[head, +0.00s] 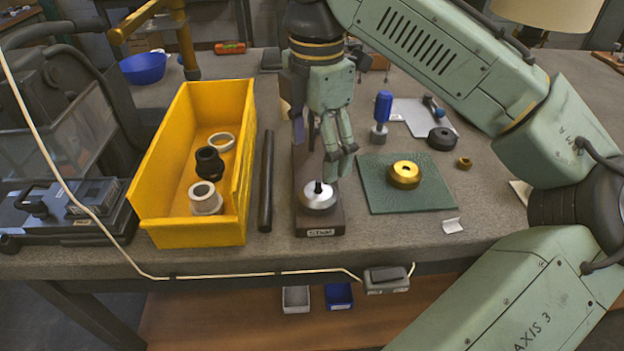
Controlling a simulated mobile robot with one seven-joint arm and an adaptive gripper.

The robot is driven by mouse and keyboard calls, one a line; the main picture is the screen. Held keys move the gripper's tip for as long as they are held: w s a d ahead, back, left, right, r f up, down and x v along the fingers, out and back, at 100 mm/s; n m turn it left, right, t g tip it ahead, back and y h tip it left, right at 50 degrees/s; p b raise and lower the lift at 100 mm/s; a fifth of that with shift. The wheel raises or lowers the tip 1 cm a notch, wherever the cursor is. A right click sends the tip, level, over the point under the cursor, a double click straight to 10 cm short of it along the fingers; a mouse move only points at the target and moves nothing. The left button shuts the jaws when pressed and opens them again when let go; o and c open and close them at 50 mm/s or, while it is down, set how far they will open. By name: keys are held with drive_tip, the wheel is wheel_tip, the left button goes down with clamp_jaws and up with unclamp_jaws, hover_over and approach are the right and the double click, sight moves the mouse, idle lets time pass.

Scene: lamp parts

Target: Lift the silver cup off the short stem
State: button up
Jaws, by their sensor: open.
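The silver cup (318,203) sits low at the front end of a dark wooden base (322,231) with a lettered label. The dark tip of the short stem (318,187) shows at the middle of the cup. My gripper (319,160) points down over the base, open, with nothing seen between its fingers. Its right finger reaches down close above the cup's far right edge; I cannot tell whether it touches. The fingers hide part of the base behind the cup.
A yellow bin (193,233) with ring-shaped parts stands left, and a black rod (266,185) lies between it and the base. A green mat (433,196) with a gold cup (404,175) lies right. A blue-handled tool (382,107) stands behind the mat.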

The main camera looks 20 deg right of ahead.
sight(311, 194)
drive_tip(key=f, duration=0.3)
drive_tip(key=shift+s+f, duration=0.2)
drive_tip(key=shift+f, duration=0.1)
drive_tip(key=f, duration=0.3)
drive_tip(key=f+p, duration=0.1)
drive_tip(key=f, duration=0.1)
drive_tip(key=shift+w+a+f, duration=0.2)
drive_tip(key=shift+a+f, duration=0.1)
drive_tip(key=shift+a, duration=0.1)
drive_tip(key=shift+c, duration=0.2)
drive_tip(key=c, duration=1.2)
